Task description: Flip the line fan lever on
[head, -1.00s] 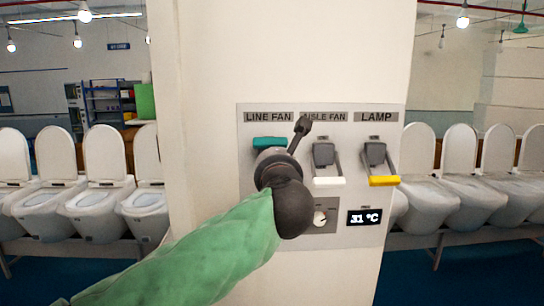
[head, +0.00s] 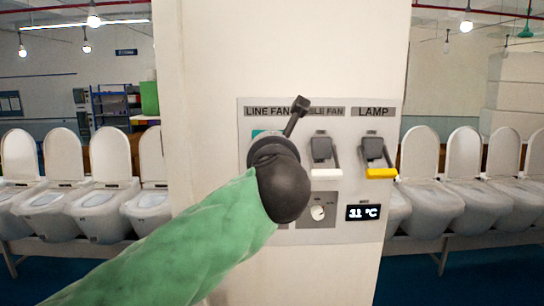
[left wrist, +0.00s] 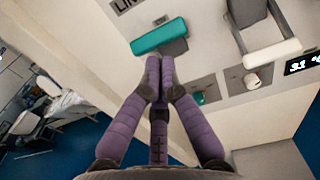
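The line fan lever's teal handle (head: 259,133) shows in the head view as a sliver above my left wrist, under the "LINE FAN" label (head: 268,111). It sits higher than the white and yellow handles. In the left wrist view the teal handle (left wrist: 158,37) is fully visible across the top. My left gripper (left wrist: 159,62) has purple fingers with the tips together, just below the handle in that picture. Nothing shows between the tips; whether they touch the handle is unclear. My right gripper is not in view.
The aisle fan lever with a white handle (head: 325,173) and the lamp lever with a yellow handle (head: 380,173) are to the right on the panel. Below are a dial (head: 317,212) and a temperature display (head: 370,212). Rows of toilets (head: 95,190) flank the pillar.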

